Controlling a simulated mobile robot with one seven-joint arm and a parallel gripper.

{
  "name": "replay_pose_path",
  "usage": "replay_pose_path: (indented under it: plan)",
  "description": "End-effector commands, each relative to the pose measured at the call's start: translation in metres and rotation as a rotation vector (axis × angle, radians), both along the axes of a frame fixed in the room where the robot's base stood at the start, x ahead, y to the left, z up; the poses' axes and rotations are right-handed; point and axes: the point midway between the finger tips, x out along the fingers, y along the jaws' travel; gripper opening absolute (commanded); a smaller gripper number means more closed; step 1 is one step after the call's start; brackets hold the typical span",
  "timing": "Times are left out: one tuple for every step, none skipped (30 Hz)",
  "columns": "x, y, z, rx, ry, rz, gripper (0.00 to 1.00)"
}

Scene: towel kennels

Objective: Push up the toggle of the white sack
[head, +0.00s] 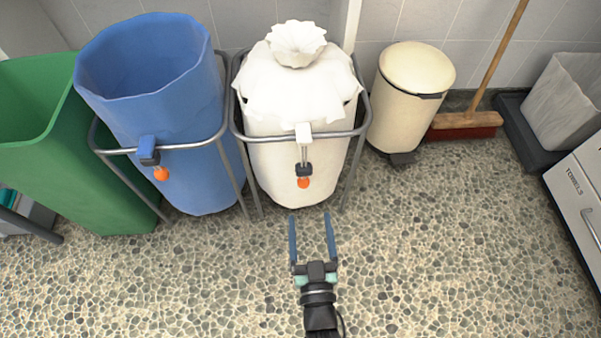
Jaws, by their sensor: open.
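The white sack (282,178) hangs in a grey metal frame (262,139) at the top middle of the head view, its top gathered and bunched. On its front, a cord hangs from a white tab (303,133) at the frame's front bar. A dark toggle (304,169) sits low on this cord, just above an orange ball (304,183) at the cord's end. My gripper (312,217) is open and empty. It points up the picture toward the sack, with its fingertips below the orange ball in the picture and apart from it.
A blue sack (185,100) with its own toggle (148,151) and orange ball stands open to the left, beside a green bin (75,175). A cream pedal bin (405,105), a broom (465,122) and a drawer unit labelled TOWELS (580,200) are to the right. The pebbled floor (440,250) in front is clear.

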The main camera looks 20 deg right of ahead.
Motion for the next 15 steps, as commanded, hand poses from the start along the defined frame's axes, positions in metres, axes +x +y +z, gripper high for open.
replay_pose_path:
  plan:
    - [0.001, -0.001, -0.002, 0.0, 0.0, -0.001, 0.8]
    - [0.002, -0.001, -0.002, 0.0, -0.001, -0.001, 0.8]
    - [0.005, -0.002, -0.002, 0.0, -0.001, -0.001, 0.8]
    - [0.008, -0.002, -0.002, -0.001, -0.002, 0.0, 0.8]
    - [0.011, -0.003, -0.002, -0.001, -0.002, 0.0, 0.8]
    - [0.016, -0.004, -0.002, -0.001, -0.003, 0.001, 0.8]
    - [0.02, -0.005, -0.002, 0.0, -0.003, 0.001, 0.8]
    - [0.025, -0.007, -0.002, 0.0, -0.004, 0.001, 0.8]
    - [0.031, -0.008, -0.003, -0.001, -0.004, 0.001, 0.8]
    - [0.036, -0.01, -0.003, -0.001, -0.004, 0.001, 0.8]
    - [0.04, -0.011, -0.003, -0.001, -0.004, 0.001, 0.8]
    - [0.047, -0.013, -0.003, -0.001, -0.004, 0.001, 0.8]
    - [0.051, -0.014, -0.003, 0.0, -0.004, 0.001, 0.8]
    - [0.056, -0.016, -0.003, -0.001, -0.004, 0.001, 0.8]
    - [0.062, -0.017, -0.003, -0.001, -0.004, 0.001, 0.8]
